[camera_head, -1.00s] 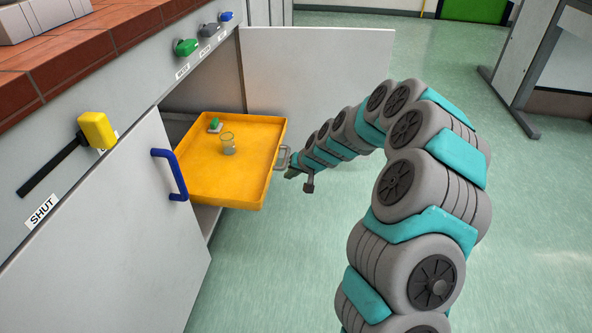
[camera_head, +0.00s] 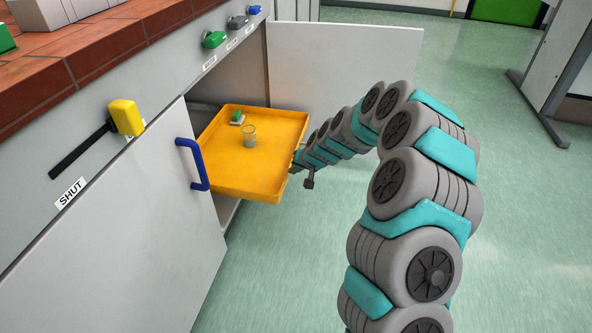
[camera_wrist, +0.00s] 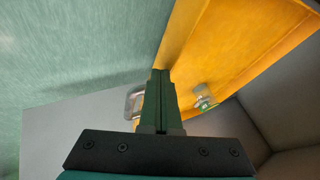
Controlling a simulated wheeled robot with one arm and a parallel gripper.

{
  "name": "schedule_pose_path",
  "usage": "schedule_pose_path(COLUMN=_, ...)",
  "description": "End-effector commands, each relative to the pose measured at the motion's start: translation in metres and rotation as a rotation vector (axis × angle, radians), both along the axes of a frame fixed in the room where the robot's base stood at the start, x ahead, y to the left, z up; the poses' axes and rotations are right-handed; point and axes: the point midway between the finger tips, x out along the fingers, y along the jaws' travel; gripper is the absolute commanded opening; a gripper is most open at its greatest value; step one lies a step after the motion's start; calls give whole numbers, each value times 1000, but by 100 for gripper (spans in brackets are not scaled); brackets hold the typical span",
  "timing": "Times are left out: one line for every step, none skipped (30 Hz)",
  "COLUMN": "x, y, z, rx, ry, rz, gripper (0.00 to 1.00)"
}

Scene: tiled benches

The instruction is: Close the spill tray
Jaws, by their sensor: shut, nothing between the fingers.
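My gripper (camera_head: 297,163) is at the tray's outer right rim in the head view; contact cannot be made out. In the wrist view my shut, empty fingers (camera_wrist: 160,75) overlap the tray's edge (camera_wrist: 180,40), with the green-and-white item (camera_wrist: 204,96) to their right. A grey metal handle (camera_wrist: 132,104) shows just left of the fingers; what it belongs to is unclear.
The near door (camera_head: 150,225) has a blue handle (camera_head: 193,164). The far door (camera_head: 345,65) stands open behind my arm. A yellow-ended lever (camera_head: 126,117) with a SHUT label and several coloured knobs are on the cabinet front. The floor (camera_head: 520,220) at right is clear.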

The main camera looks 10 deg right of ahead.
Motion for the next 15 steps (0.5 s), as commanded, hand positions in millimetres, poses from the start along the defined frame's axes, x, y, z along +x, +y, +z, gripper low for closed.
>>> schedule_pose_path(x=1, y=4, z=0, rx=-1, ry=-1, rz=2, gripper=0)
schedule_pose_path(x=2, y=7, z=0, rx=-1, ry=-1, rz=2, gripper=0)
schedule_pose_path(x=4, y=11, z=0, rx=-2, ry=-1, rz=2, gripper=0)
schedule_pose_path(x=5, y=15, z=0, rx=-2, ry=-1, rz=2, gripper=0)
schedule_pose_path(x=7, y=19, z=0, rx=-1, ry=-2, rz=4, gripper=0)
schedule_pose_path(x=10, y=26, z=0, rx=-2, ry=-3, rz=4, gripper=0)
schedule_pose_path(x=12, y=32, z=1, rx=-3, ry=-3, rz=4, gripper=0)
schedule_pose_path(x=14, y=38, z=1, rx=-2, ry=-3, rz=5, gripper=0)
schedule_pose_path(x=17, y=47, z=0, rx=-3, ry=-3, rz=4, gripper=0)
schedule_pose_path(x=19, y=54, z=0, rx=-4, ry=-2, rz=6, gripper=0)
schedule_pose_path(x=22, y=62, z=-1, rx=-3, ry=-1, rz=5, gripper=0)
schedule_pose_path(x=25, y=72, z=-1, rx=-3, ry=1, rz=6, gripper=0)
schedule_pose_path(x=27, y=80, z=-2, rx=-5, ry=1, rz=8, gripper=0)
schedule_pose_path(x=30, y=88, z=-1, rx=-4, ry=0, rz=8, gripper=0)
schedule_pose_path(x=35, y=98, z=0, rx=-3, ry=-1, rz=6, gripper=0)
